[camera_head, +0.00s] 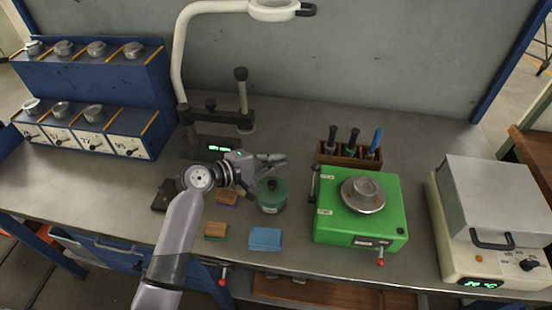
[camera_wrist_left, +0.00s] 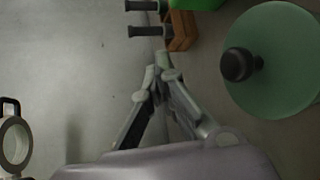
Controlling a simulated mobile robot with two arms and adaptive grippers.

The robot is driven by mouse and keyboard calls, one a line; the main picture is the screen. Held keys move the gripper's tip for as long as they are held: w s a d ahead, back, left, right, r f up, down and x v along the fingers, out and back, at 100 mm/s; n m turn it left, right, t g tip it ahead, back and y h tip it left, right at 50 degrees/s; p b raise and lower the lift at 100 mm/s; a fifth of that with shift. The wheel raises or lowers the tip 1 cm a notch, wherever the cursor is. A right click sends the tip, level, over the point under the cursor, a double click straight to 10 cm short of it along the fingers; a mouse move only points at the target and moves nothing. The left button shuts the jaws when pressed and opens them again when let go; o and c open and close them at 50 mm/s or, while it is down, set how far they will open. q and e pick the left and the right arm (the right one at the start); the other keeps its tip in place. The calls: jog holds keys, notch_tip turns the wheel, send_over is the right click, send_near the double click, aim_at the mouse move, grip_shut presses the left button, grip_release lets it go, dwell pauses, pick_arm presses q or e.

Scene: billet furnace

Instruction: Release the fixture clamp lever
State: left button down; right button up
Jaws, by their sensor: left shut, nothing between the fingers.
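A green fixture box (camera_head: 335,228) stands on the bench right of centre, with a round metal piece (camera_head: 363,194) on top. A lever with a red ball knob (camera_head: 380,259) sticks out at its front right. A dark upright handle (camera_head: 314,183) stands at its left side; I cannot tell which of the two is the clamp lever. My left gripper (camera_head: 280,162) is shut and empty, above the bench left of the box and apart from it. My right gripper is not in view.
The jar (camera_head: 272,201) stands between my left arm and the box. A wooden rack (camera_head: 340,157) with upright handled tools stands behind the box. A cream heater unit (camera_head: 455,235) is at right. A lamp arm (camera_head: 180,60) rises behind.

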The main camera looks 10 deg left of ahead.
pick_arm(q)
jog(key=w+d+p, duration=0.1)
jog(key=d+p, duration=0.2)
jog(key=d, duration=0.3)
jog(key=shift+w+d+f+p, duration=0.15)
jog(key=shift+d+f+p, duration=0.15)
jog(key=shift+p, duration=0.1)
jog(key=s+r+m+t+h+b, duration=0.1)
jog(key=s+m+t+h+b, duration=0.3)
jog(key=s+b, duration=0.6)
jog(key=shift+s+r+m+t+b, duration=0.25)
jog(key=shift+m+b, duration=0.65)
jog(key=shift+b, duration=5.2)
